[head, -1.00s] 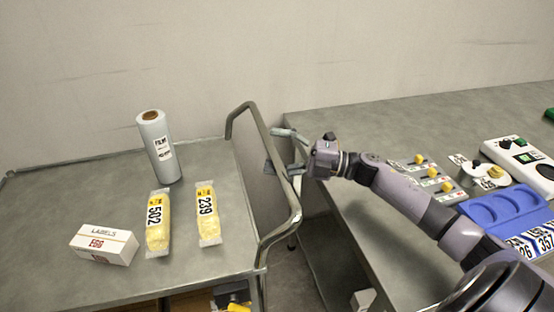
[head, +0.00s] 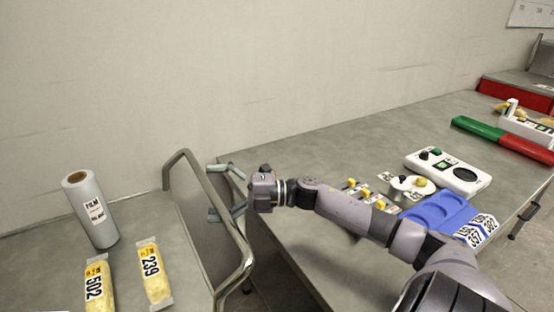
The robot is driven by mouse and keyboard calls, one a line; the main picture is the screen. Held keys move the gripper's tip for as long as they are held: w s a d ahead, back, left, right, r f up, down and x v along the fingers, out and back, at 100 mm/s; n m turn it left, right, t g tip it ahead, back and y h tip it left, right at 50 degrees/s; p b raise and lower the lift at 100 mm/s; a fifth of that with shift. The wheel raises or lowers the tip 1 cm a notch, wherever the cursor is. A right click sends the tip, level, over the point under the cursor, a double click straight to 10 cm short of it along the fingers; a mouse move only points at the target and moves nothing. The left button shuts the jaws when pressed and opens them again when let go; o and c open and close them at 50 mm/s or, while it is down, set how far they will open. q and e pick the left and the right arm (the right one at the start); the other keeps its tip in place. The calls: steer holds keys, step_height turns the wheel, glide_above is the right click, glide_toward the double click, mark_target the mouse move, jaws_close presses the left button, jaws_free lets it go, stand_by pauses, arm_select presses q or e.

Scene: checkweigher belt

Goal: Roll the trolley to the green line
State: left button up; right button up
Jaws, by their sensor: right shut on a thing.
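The trolley (head: 185,272) is a grey metal cart at the lower left, with a bent tube handle (head: 238,240) on its right side. The hold itself is partly hidden by the fingers. On the trolley top stand a film roll (head: 92,212) and two yellow packs, marked 502 (head: 98,285) and 239 (head: 153,272). My left gripper is out of view. No green line shows on the visible floor.
A long grey bench (head: 310,160) runs close along the trolley's right side. It bears a blue tray (head: 440,212), a white control box (head: 447,173), knobs, number cards and a green and red bar (head: 480,128). A plain wall stands behind.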

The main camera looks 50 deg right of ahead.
steer(key=shift+s+d+r, duration=0.65)
steer(key=shift+s+d, duration=0.05)
steer(key=shift+c, duration=0.5)
steer(key=shift+v, duration=1.55)
steer(key=shift+c, duration=0.6)
steer(key=shift+s+d+f, duration=0.15)
steer(key=shift+s+d, duration=0.1)
steer(key=shift+s, duration=0.1)
steer(key=shift+c, duration=1)
steer(key=shift+p+v, duration=0.55)
steer(key=shift+v, duration=1.5)
steer(key=shift+c, duration=0.8)
steer(key=v, duration=0.3)
steer(key=shift+s+d+f, duration=0.1)
steer(key=shift+s, duration=0.4)
steer(key=shift+c, duration=0.8)
steer(key=shift+f+p+v, duration=0.15)
steer(key=shift+f+v, duration=0.05)
steer(key=shift+v, duration=0.75)
steer(key=shift+f+p+v, duration=0.15)
steer(key=shift+f+v, duration=0.05)
steer(key=shift+v, duration=0.75)
steer(key=shift+f+p+v, duration=0.15)
steer(key=shift+f+v, duration=0.05)
steer(key=shift+v, duration=0.8)
steer(key=shift+w, duration=0.1)
